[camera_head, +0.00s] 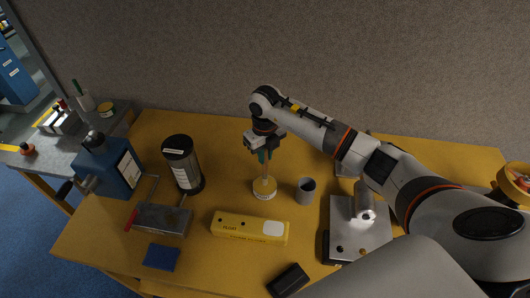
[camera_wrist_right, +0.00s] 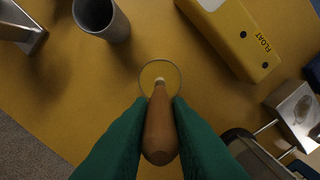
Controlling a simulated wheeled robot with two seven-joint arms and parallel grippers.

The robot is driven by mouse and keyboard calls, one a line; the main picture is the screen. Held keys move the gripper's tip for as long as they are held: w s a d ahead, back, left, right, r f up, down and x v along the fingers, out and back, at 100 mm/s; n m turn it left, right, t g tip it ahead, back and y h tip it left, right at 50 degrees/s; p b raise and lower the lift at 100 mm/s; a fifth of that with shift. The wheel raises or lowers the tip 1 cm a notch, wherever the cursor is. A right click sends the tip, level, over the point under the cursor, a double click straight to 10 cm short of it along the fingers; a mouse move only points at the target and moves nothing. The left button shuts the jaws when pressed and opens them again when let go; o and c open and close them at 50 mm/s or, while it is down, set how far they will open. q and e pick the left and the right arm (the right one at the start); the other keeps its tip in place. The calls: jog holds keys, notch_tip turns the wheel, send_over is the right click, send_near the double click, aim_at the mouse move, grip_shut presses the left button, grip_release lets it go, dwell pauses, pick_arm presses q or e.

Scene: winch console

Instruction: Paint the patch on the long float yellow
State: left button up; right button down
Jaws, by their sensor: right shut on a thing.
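The long float (camera_head: 235,226) is a yellow block lying near the front middle of the table. Its pale, whitish patch (camera_head: 273,229) is on the top near the right end. In the wrist view, part of the float (camera_wrist_right: 235,40) shows at upper right. A low paint pot (camera_head: 264,194) with a yellow, labelled side stands behind the float. My right gripper (camera_head: 264,155) is above this pot, its green fingers shut on a brush with a wooden handle (camera_wrist_right: 160,125). The brush points down into the pot's round opening (camera_wrist_right: 160,75); its bristles are hidden. My left gripper is not in view.
A grey cup (camera_head: 305,191) stands close right of the pot. A dark canister (camera_head: 183,165), blue machine (camera_head: 112,168), grey metal box (camera_head: 160,219) and blue pad (camera_head: 161,257) are left. A metal plate with a fitting (camera_head: 352,238) is right. A black block (camera_head: 288,281) lies at the front.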

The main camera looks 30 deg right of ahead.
dwell(0.5)
jog(key=shift+f+b, duration=0.5)
jog(key=shift+f, duration=0.05)
dwell(1.4)
jog(key=shift+r+p, duration=2.35)
jog(key=shift+r, duration=1.25)
